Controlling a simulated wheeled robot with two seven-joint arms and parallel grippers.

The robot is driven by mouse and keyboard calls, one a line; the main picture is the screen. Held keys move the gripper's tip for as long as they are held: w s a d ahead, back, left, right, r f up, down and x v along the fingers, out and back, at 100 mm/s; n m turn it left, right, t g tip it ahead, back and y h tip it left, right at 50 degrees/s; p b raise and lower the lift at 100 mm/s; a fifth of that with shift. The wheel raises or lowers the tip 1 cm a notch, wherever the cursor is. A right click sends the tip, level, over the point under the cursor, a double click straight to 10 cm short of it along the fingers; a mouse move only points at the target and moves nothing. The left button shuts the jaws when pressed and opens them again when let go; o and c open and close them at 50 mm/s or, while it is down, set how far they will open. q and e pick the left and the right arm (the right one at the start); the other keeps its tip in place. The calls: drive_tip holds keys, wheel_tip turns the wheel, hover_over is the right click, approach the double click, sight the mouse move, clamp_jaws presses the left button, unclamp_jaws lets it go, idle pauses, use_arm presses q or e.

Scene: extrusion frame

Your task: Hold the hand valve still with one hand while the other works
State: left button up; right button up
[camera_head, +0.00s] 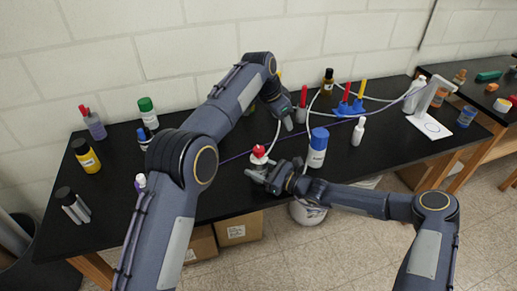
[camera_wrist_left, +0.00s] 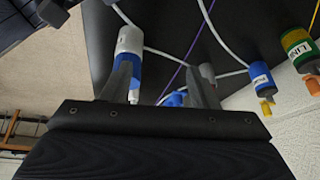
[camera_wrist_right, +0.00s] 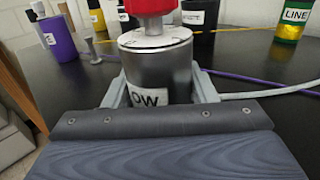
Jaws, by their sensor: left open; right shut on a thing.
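The hand valve has a red knob (camera_head: 259,151) on a metal cylinder with a partly hidden white label; it stands upright at the front of the black bench. In the right wrist view the red knob (camera_wrist_right: 149,6) is cut off by the top edge, and the metal body (camera_wrist_right: 160,68) sits between my right gripper's fingers. My right gripper (camera_head: 258,172) is shut on this body. My left gripper (camera_head: 292,118) is open above the bench, behind and right of the valve. In the left wrist view its fingers (camera_wrist_left: 163,82) have nothing visibly clamped between them.
A blue-capped white bottle (camera_head: 317,150) stands just right of the valve. A blue rack (camera_head: 348,107) with red and yellow items is farther back. White hoses and a purple cord (camera_head: 237,156) cross the black bench (camera_head: 220,202). A white stand (camera_head: 429,122) is at the right.

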use_arm(q)
drive_tip(key=w+d+n+t+h, duration=0.4)
drive_tip(key=d+t, duration=0.1)
drive_tip(key=d, duration=0.1)
drive_tip(key=r+n+t+y, duration=0.2)
drive_tip(key=n+t+y, duration=0.7)
drive_tip(key=n, duration=0.4)
hover_over(259, 146)
drive_tip(key=w+d, duration=0.3)
drive_tip(key=w, duration=0.1)
drive_tip(key=t+h, duration=0.1)
drive_tip(key=s+a+f+m+y, duration=0.1)
drive_tip(key=s+f+m, duration=0.1)
drive_tip(key=s+f, duration=0.4)
drive_tip(key=s+a+f+m, duration=0.15)
drive_tip(key=s+f, duration=0.25)
drive_tip(key=s, duration=0.5)
drive_tip(key=shift+m, duration=0.45)
drive_tip(key=w, duration=1.2)
drive_tip(key=shift+a+f, duration=0.1)
drive_tip(key=shift+a, duration=0.2)
drive_tip(key=shift+c, duration=0.4)
drive_tip(key=c, duration=0.9)
